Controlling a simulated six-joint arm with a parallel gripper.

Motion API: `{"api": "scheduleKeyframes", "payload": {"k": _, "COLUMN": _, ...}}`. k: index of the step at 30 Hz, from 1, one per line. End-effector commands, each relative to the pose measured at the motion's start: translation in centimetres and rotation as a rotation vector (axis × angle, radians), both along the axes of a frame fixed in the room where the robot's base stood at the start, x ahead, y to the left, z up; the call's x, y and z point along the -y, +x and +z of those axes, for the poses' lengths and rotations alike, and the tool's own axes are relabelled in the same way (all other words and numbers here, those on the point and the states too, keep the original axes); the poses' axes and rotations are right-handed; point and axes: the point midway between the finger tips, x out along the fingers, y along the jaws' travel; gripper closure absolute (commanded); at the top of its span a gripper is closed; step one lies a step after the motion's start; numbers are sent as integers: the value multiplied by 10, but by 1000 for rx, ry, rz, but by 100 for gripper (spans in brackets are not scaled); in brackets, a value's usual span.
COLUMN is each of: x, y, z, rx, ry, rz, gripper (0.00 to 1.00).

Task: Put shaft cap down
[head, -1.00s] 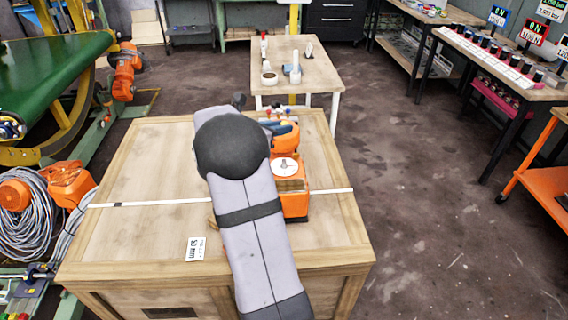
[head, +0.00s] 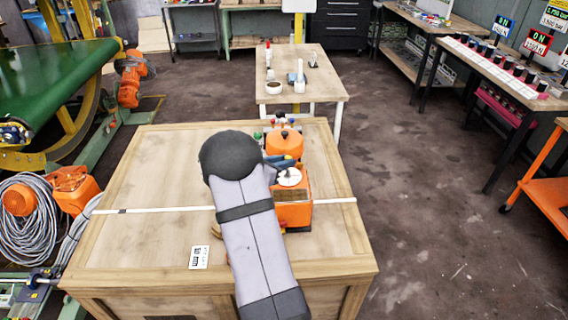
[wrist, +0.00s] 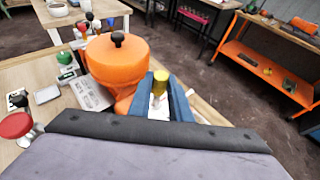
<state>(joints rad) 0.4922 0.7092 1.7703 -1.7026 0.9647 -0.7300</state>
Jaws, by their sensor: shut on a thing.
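In the wrist view my gripper (wrist: 160,90) has two blue fingers shut on a small gold-yellow cylinder, which looks like the shaft cap (wrist: 160,78). Something pale shows just below the cap between the fingers. In the head view the gripper (head: 282,161) is beside the white disc on top of the orange unit (head: 293,211), and my arm hides part of it. The cap cannot be made out there. Whether the cap touches anything beneath it I cannot tell.
A round orange housing with a black knob (wrist: 117,64) stands close left of the fingers. Small coloured knobs and a red button (wrist: 15,125) lie further left. The wooden crate top (head: 150,175) has free room at left. A small table (head: 325,75) stands behind.

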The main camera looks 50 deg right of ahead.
Motion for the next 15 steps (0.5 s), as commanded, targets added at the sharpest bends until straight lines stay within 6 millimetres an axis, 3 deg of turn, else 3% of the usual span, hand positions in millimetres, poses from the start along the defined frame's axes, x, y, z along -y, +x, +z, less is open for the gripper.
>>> {"api": "scheduleKeyframes", "payload": {"k": 3, "x": 0, "y": 0, "z": -9, "rx": 0, "ry": 0, "rz": 0, "gripper": 100}}
{"api": "scheduleKeyframes", "payload": {"k": 15, "x": 0, "y": 0, "z": -14, "rx": 2, "ry": -1, "rz": -1, "gripper": 100}}
